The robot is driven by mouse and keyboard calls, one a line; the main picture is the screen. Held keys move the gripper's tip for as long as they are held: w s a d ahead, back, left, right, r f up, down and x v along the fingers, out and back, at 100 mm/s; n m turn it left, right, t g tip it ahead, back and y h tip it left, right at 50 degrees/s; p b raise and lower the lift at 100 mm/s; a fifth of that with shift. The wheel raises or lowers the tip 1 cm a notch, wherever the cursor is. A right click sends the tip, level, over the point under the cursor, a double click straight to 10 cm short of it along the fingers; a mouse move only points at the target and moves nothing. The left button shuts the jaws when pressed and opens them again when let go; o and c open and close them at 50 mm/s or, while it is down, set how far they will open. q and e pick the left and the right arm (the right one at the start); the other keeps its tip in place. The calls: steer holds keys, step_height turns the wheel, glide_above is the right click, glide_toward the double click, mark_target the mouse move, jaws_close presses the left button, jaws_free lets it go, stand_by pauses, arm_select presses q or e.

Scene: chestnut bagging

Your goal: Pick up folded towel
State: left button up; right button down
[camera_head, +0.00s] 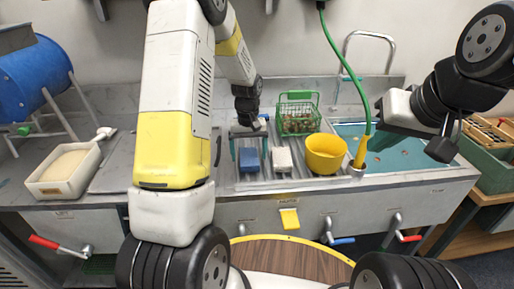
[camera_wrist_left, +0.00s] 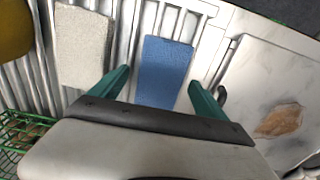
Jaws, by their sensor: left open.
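A flat blue rectangular pad (camera_head: 251,160), which looks like a folded towel, lies on the ribbed metal drainboard. It also shows in the left wrist view (camera_wrist_left: 166,72). A similar off-white pad (camera_head: 283,159) lies beside it, also in the left wrist view (camera_wrist_left: 83,48). My left gripper (camera_head: 250,146) is open, its teal fingers on either side of the blue pad in the wrist view; contact cannot be told. My right gripper (camera_head: 384,138) is over the right part of the counter, near the hose's yellow nozzle; its jaws are not clear.
A yellow bowl (camera_head: 326,153) and a green wire basket (camera_head: 298,116) of chestnuts stand right of the pads. A green hose (camera_head: 344,62) hangs to the nozzle (camera_head: 361,151). A white tray (camera_head: 64,171) and blue drum (camera_head: 37,82) are at left.

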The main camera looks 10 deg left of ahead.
mark_target(249, 156)
arm_select(q)
steer(key=c, duration=1.5)
steer(key=shift+o, duration=0.2)
steer(key=shift+r, duration=0.2)
steer(key=shift+r, duration=0.65)
step_height(249, 156, up, 2)
steer(key=shift+r, duration=0.15)
steer(key=s+d+r, duration=0.1)
steer(key=s, duration=1.5)
